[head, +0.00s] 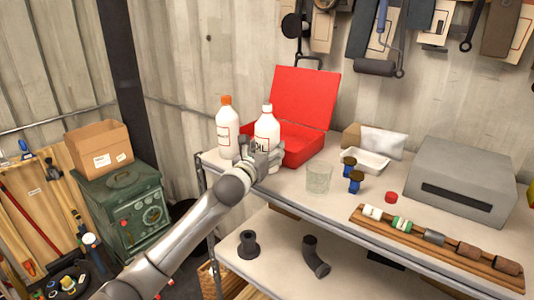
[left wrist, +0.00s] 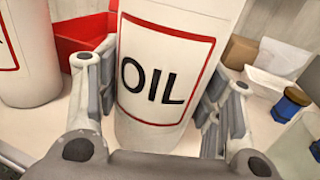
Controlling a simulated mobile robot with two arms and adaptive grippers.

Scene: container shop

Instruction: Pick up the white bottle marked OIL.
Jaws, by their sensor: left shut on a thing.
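The white bottle marked OIL (head: 267,124) is near the left end of the workbench, with its lower part partly hidden by my left gripper (head: 259,158). In the left wrist view the OIL bottle (left wrist: 168,75) fills the middle, label facing the camera. The fingers of my left gripper (left wrist: 160,100) are closed on both its sides. The bottle looks slightly tilted in the left wrist view. I cannot tell whether its base touches the bench. My right gripper is not in view.
A white bottle with an orange cap (head: 227,127) stands close on the left. An open red toolbox (head: 304,100) is just behind. A clear glass (head: 319,178), blue jars (head: 355,182), a white tray (head: 366,160) and a grey box (head: 460,180) stand to the right.

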